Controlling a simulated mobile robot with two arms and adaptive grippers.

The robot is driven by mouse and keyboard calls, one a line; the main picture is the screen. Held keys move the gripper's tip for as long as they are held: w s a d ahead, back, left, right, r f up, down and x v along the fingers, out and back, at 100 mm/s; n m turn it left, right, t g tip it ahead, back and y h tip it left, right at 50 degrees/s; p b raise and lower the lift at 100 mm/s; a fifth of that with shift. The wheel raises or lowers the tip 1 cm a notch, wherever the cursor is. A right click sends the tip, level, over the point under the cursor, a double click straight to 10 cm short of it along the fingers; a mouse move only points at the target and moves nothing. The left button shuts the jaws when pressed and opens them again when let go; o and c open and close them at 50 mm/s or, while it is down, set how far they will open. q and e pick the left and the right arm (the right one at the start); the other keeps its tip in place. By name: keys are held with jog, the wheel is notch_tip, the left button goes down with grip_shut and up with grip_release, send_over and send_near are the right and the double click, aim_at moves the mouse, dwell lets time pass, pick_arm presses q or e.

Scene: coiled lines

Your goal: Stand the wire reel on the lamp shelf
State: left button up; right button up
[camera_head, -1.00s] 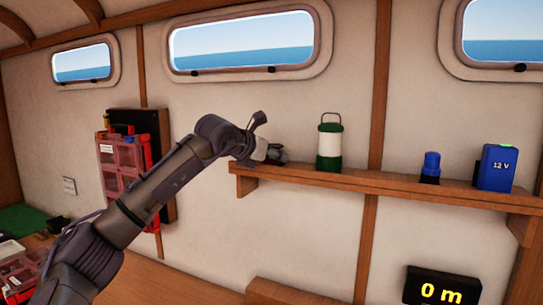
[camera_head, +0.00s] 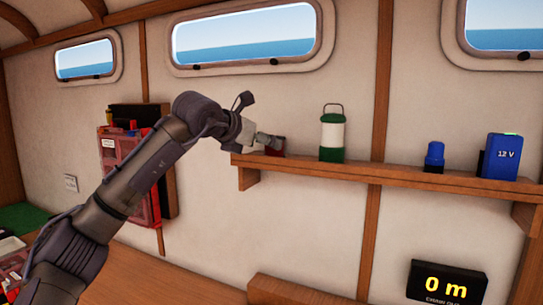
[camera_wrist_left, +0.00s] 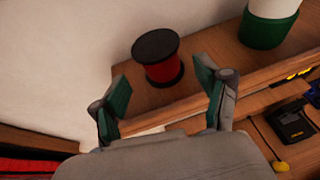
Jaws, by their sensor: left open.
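The wire reel (camera_wrist_left: 158,58), red winding between black end discs, stands upright on the lamp shelf (camera_wrist_left: 200,98) in the left wrist view. In the head view its red part (camera_head: 279,145) shows at the shelf's left end, partly hidden by my gripper. The wooden shelf (camera_head: 350,173) runs along the wall. My left gripper (camera_head: 269,141) is at that left end. In the left wrist view its green-padded fingers (camera_wrist_left: 161,88) are spread apart and empty, with the reel beyond them, clear of both pads. My right gripper is not in view.
A green-and-white lantern (camera_head: 332,136) stands right of the reel on the shelf. Further right are a blue-capped item (camera_head: 434,157) and a blue 12 V box (camera_head: 501,157). A red organiser (camera_head: 118,158) hangs at left.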

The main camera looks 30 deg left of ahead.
pick_arm(q)
jog(key=b+v, duration=0.1)
jog(key=v, duration=0.5)
jog(key=shift+b, duration=0.3)
jog(key=shift+r, duration=0.1)
